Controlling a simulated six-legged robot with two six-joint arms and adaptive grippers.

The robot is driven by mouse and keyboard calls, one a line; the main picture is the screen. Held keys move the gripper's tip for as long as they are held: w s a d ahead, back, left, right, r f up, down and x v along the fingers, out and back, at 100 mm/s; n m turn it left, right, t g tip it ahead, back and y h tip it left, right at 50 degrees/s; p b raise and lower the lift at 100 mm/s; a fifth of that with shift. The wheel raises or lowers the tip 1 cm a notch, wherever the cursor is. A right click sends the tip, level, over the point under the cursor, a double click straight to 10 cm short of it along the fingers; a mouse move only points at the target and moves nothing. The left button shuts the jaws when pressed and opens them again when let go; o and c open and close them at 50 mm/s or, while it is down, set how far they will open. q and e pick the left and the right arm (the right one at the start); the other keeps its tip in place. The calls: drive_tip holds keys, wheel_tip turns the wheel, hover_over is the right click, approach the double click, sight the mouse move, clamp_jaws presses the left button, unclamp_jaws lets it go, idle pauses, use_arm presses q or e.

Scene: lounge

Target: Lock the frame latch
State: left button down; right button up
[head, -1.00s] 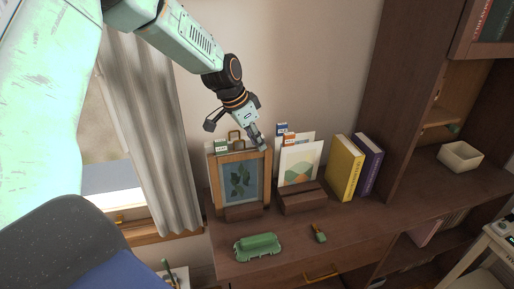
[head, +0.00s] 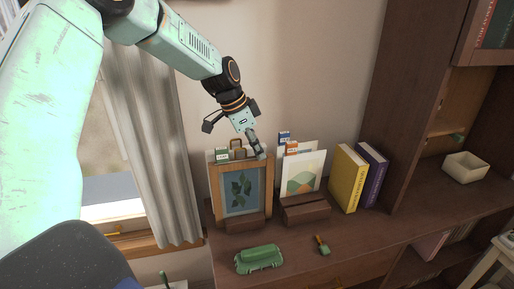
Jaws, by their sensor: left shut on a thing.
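The wooden picture frame (head: 214,192) stands upright on the desk and holds a picture of dark green leaves on blue. My left gripper (head: 261,154) reaches down from above to the frame's top right corner. Its fingers are closed on a small part there, which seems to be the frame latch. The fingers hide most of that part, so I cannot tell its position. My right gripper is not in view.
A green case (head: 259,259) and a small brass-and-green item (head: 322,245) lie on the desk in front. A card holder (head: 306,211) stands right of the frame, then a yellow book (head: 347,180) and a purple book (head: 373,178). A curtain (head: 160,150) hangs at the left.

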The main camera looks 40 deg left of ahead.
use_arm(q)
drive_tip(key=c, duration=1.1)
unclamp_jaws()
drive_tip(key=v, duration=1.2)
drive_tip(key=shift+f, duration=0.1)
